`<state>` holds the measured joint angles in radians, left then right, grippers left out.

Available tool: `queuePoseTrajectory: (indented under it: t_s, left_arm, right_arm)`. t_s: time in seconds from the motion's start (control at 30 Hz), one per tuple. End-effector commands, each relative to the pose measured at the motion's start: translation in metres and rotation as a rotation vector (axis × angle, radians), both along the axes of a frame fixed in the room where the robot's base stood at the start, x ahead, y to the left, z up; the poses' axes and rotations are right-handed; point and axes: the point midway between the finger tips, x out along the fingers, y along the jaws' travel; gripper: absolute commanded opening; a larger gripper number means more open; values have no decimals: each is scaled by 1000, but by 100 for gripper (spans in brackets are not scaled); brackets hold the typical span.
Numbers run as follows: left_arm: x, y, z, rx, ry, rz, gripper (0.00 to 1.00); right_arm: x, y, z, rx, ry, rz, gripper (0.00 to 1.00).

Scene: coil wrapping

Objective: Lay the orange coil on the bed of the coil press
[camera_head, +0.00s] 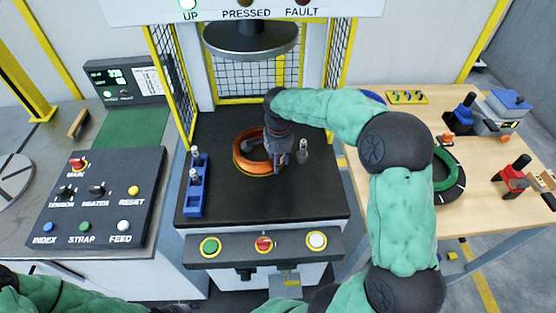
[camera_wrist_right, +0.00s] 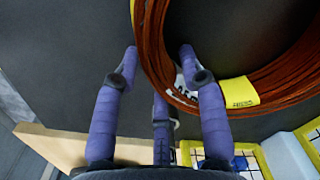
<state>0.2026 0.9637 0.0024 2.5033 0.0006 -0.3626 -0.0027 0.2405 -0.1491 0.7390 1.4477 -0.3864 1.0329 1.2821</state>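The orange coil (camera_head: 243,163) lies flat on the dark bed (camera_head: 270,202) of the coil press, below the raised round press head (camera_head: 250,38). My right gripper (camera_head: 279,162) points down at the coil's right side. In the right wrist view, the coil (camera_wrist_right: 153,50) carries a yellow label (camera_wrist_right: 238,92). The purple fingers of my right gripper (camera_wrist_right: 158,55) are spread apart on either side of the coil's rim, without visibly pinching it. My left arm shows at the lower left; its gripper is out of view.
A blue rack (camera_head: 194,200) with upright pins stands left on the bed, and a metal pin (camera_head: 302,150) stands right. A control panel (camera_head: 97,200) is at left. The wooden table (camera_head: 460,210) at right holds a green ring (camera_head: 447,170) and tools.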

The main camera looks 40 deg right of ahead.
Motion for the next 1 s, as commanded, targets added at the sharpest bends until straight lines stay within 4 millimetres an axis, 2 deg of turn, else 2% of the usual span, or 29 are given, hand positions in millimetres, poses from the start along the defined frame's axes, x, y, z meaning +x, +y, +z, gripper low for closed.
queuePoseTrajectory:
  t_s: [0.37, 0.47, 0.8, 1.0]
  left_arm:
    - [0, 0, 1, 0, 0, 0, 40]
    - [0, 0, 6, 0, 0, 0, 40]
    - [0, 0, 28, 0, 0, 0, 40]
    - [0, 0, 31, 0, 0, 0, 40]
  right_arm:
    - [0, 0, 3, -1, -1, 0, 52]
    - [0, 0, 13, -1, -1, 0, 52]
    - [-1, 0, 65, -1, -1, 0, 52]
    - [-1, 0, 77, 0, 0, 0, 52]
